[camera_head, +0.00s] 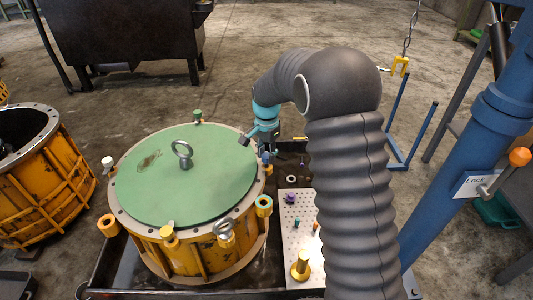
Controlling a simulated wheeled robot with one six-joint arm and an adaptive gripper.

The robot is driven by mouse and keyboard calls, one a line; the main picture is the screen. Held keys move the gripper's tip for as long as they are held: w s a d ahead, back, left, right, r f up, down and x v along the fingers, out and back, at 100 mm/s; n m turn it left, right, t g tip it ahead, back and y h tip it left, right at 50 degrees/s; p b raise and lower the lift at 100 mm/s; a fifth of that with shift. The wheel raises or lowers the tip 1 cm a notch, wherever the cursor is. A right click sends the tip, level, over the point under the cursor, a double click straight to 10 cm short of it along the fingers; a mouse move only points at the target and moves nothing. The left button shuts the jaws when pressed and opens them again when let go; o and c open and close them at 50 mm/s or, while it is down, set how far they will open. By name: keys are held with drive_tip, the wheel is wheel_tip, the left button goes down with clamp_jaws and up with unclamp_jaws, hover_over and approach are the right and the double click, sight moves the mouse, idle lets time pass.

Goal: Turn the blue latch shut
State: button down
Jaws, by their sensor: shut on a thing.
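The yellow transmission housing (190,255) stands upright with a round green lid (200,180) on top, a metal ring in its middle. The small blue latch (265,158) is at the right rim of the lid, partly hidden by my gripper. My gripper (260,148), with teal parts and dark fingers, points down at that rim. It is shut on the blue latch. The exact contact and the latch's angle are too small to tell.
Other latches sit around the rim: green (197,116), white (108,163), yellow (169,238), orange (109,225) and teal-orange (263,206). A perforated plate (297,250) with small parts lies right of the housing. A blue post (450,170) stands at right, another yellow housing (45,190) at left.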

sight(266, 155)
drive_tip(key=n, duration=0.4)
drive_tip(key=shift+n+p, duration=0.3)
drive_tip(key=shift+p, duration=0.1)
drive_tip(key=n, duration=0.4)
drive_tip(key=shift+p, duration=0.3)
drive_tip(key=n, duration=0.5)
drive_tip(key=shift+n+p, duration=0.35)
drive_tip(key=shift+n, duration=1.55)
drive_tip(key=shift+w, duration=0.1)
drive_tip(key=c, duration=0.8)
unclamp_jaws()
drive_tip(key=shift+a, duration=0.1)
drive_tip(key=shift+o, duration=0.2)
wheel_tip(266, 155, up, 12)
